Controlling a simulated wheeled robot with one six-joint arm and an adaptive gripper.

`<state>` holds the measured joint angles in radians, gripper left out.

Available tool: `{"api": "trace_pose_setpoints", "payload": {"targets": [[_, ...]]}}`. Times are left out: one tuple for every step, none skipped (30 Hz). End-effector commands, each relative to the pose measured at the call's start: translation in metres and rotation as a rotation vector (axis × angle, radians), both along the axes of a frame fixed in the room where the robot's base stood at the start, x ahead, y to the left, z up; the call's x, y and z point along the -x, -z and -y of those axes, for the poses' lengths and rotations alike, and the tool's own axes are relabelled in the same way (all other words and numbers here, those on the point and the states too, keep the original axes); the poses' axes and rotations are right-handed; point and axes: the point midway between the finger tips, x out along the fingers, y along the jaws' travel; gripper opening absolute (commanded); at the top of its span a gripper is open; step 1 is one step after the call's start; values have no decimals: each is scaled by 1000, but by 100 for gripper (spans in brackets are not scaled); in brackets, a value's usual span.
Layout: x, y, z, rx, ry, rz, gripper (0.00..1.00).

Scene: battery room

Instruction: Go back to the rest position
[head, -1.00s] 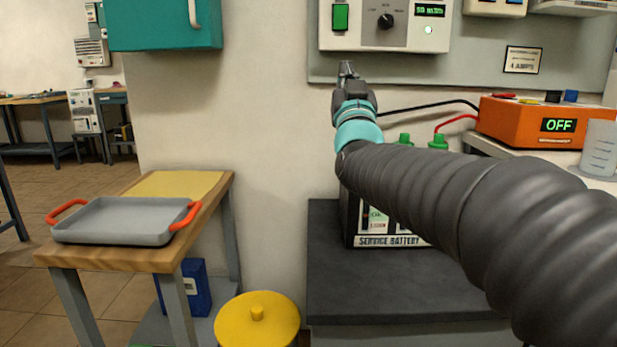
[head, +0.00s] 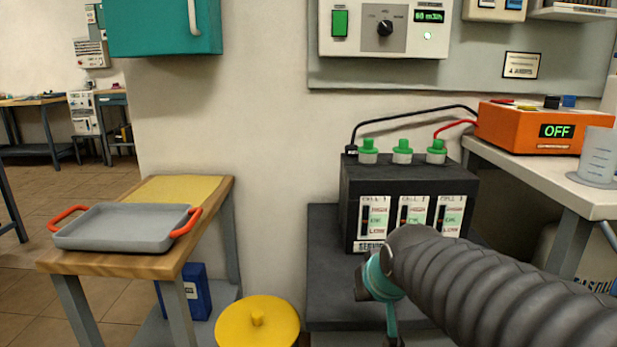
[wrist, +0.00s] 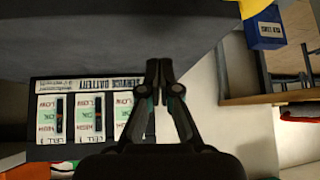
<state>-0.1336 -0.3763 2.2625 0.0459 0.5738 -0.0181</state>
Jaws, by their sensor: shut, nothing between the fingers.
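My gripper is shut and empty in the wrist view (wrist: 159,68), its two fingertips together in front of the dark bench. In the head view my arm reaches in from the lower right, bent down in front of the service battery, and the fingertips are cut off or hidden at the bottom edge. The black service battery (head: 354,190) stands on the dark bench (head: 328,262), with green caps on top and cell gauges on its front. My arm hides part of its lower front. The battery shows upside down in the wrist view (wrist: 48,86).
A wooden table (head: 60,262) with a grey tray (head: 125,228) stands at left. A yellow lid (head: 257,322) is at the lower middle. An orange charger (head: 510,128) reading OFF and a beaker (head: 598,155) sit on the right bench. A teal cabinet (head: 160,25) hangs above.

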Motion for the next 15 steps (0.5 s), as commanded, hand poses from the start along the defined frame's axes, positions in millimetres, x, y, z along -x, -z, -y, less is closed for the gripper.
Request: {"api": "trace_pose_setpoints", "payload": {"targets": [[30, 8, 10, 12, 14, -71, 0], [47, 14, 15, 20, 21, -114, 0], [70, 21, 21, 29, 32, -167, 0], [86, 25, 26, 35, 41, -201, 0], [101, 29, 31, 40, 50, -229, 0], [119, 32, 36, 46, 60, -258, 0], [129, 34, 39, 51, 66, -271, 0], [138, 35, 42, 54, 72, -278, 0], [146, 34, 46, 55, 82, -273, 0], [150, 33, 48, 55, 88, -263, 0], [154, 31, 49, 54, 94, -253, 0], [157, 28, 51, 52, 101, -240, 0], [159, 25, 53, 51, 106, -230, 0], [161, 22, 55, 49, 112, -220, 0], [161, 18, 56, 48, 116, -206, 0]]}}
